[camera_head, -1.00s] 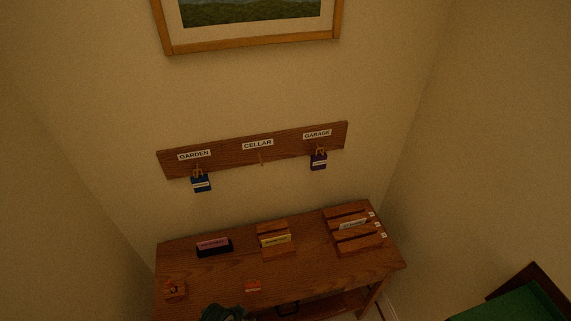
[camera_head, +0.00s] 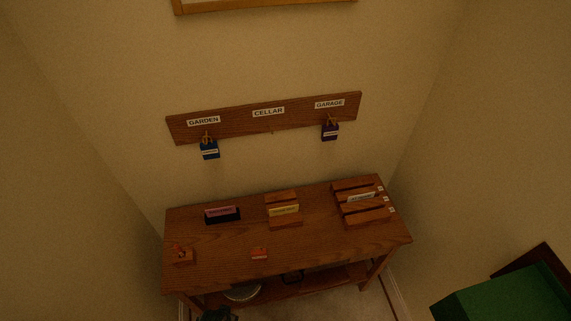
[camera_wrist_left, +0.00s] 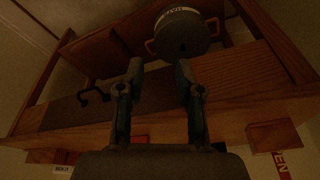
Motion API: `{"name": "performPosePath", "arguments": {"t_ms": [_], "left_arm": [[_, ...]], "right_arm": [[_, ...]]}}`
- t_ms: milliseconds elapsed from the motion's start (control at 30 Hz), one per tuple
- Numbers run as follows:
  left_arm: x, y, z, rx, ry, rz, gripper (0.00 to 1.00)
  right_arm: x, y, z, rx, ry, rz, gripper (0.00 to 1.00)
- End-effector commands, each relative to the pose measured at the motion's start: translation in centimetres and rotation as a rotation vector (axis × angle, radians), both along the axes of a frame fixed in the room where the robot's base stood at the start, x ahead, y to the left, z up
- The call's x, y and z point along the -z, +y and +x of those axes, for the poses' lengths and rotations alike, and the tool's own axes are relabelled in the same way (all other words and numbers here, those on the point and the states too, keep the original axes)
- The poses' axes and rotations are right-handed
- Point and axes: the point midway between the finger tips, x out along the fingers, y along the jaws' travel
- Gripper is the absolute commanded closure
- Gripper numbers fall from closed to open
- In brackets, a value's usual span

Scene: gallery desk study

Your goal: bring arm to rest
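My left gripper (camera_wrist_left: 158,75) is open in the left wrist view, with nothing between its two dark fingers. The wooden desk's front edge and lower shelf lie beyond the fingertips. In the head view only a dark piece of my left gripper (camera_head: 218,314) shows at the bottom edge, in front of the desk (camera_head: 220,262); its fingertips are not clear there. My right gripper is in neither view.
A round lidded pot (camera_wrist_left: 183,33) sits on the lower shelf. A small red item (camera_head: 260,253), card holders (camera_head: 284,211) and a slotted rack (camera_head: 363,204) stand on the desk. Blue (camera_head: 209,150) and purple (camera_head: 330,132) tags hang at GARDEN and GARAGE. A green object (camera_head: 505,298) is at lower right.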

Motion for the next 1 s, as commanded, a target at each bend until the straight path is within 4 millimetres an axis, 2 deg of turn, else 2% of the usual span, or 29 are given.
{"name": "performPosePath", "arguments": {"t_ms": [33,167,200,267,300,400,500,600,700,833,1000], "left_arm": [[2.5,0.0,-0.3,0.002,0.015,0.001,0.65],[9.8,0.1,-1.7,0.006,0.044,0.003,0.65],[12.6,0.3,-2.5,0.009,0.055,0.005,0.65],[16.7,0.5,-4.2,0.012,0.072,0.007,0.65],[19.4,0.7,-5.6,0.014,0.084,0.008,0.65],[25.1,1.3,-9.5,0.021,0.111,0.011,0.65],[29.3,2.0,-13.6,0.026,0.135,0.015,0.65],[31.8,2.7,-17.1,0.031,0.152,0.017,0.65],[33.1,3.2,-19.5,0.034,0.163,0.019,0.65],[33.7,3.5,-20.9,0.037,0.167,0.021,0.65],[33.7,3.5,-21.0,0.037,0.166,0.020,0.65]], "right_arm": [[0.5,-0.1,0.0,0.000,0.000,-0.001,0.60],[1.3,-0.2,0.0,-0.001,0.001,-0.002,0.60],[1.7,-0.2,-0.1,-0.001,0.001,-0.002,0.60],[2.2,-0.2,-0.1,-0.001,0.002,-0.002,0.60],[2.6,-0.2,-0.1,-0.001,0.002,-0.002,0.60],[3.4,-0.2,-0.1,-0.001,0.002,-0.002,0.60],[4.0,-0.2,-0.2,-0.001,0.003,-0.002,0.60],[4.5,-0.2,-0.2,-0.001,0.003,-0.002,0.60],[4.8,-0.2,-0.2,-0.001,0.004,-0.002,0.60],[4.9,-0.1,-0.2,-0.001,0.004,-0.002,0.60],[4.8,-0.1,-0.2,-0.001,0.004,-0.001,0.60]]}}
